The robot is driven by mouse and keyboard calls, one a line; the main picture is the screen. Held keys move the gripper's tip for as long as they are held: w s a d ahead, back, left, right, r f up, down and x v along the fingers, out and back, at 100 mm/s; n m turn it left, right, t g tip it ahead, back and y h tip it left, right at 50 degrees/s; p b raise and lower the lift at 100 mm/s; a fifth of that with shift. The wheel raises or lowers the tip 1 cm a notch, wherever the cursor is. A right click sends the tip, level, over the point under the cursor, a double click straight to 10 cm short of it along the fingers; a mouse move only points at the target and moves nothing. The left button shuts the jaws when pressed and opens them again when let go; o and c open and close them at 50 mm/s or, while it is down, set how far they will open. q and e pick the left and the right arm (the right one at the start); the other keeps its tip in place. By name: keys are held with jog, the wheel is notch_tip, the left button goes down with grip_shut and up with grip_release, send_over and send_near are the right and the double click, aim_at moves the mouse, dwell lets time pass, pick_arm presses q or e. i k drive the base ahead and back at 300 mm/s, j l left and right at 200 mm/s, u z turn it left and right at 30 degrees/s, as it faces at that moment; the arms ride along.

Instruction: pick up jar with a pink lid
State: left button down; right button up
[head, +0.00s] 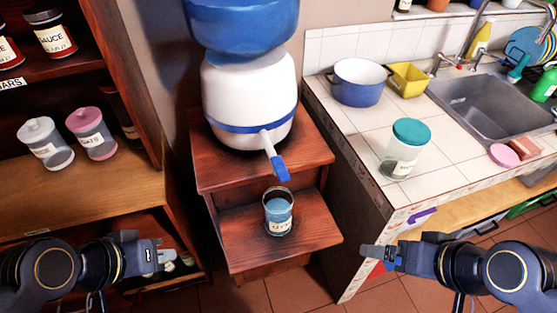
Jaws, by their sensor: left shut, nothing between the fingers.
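The jar with a pink lid (97,146) stands on the wooden shelf at the left, beside a similar jar with a white lid (52,157). It carries a pale label. My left gripper (168,256) is shut and empty, below and to the right of the pink-lidded jar, apart from it. My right gripper (370,253) is at the lower right, in front of the counter, far from the jar. Its fingers are seen edge-on, so I cannot tell whether it is open.
A wooden stand (312,157) holds a blue and white dispenser (240,85), with a glass (278,213) on its lower step. A teal-lidded jar (402,158) and a blue pot (359,88) are on the tiled counter (345,125). Sauce jars (50,34) fill the upper shelf.

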aim_at(277, 201)
jog(key=j+z, duration=0.35)
jog(key=j, duration=0.4)
jog(key=j+z, duration=0.3)
jog(key=j, duration=0.4)
